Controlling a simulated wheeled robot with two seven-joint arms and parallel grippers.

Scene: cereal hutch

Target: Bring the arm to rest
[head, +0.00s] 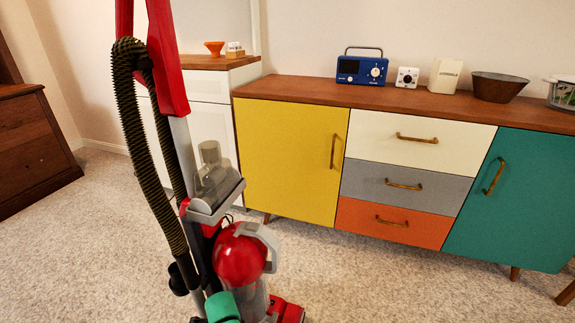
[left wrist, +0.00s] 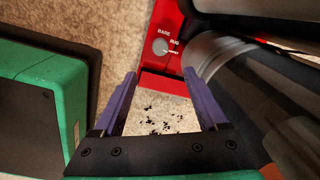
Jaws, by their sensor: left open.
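My left gripper (left wrist: 160,76) shows in the left wrist view with its two purple fingers spread apart and nothing between them. Beyond the fingertips is the red base of a vacuum cleaner (left wrist: 163,80), with a round grey dial. I cannot tell whether the fingers touch it. In the head view the upright red and grey vacuum cleaner (head: 240,257) stands on the carpet at centre left, its ribbed dark hose looping up the side. The left gripper's fingers do not show in the head view. My right gripper is in neither view.
A sideboard (head: 285,155) with yellow and teal doors and several drawers stands behind the vacuum, all closed. On top are a blue radio (head: 361,69) and a dark bowl (head: 498,86). Dark crumbs (left wrist: 165,124) lie on the carpet. Open carpet (head: 105,235) lies left of the vacuum.

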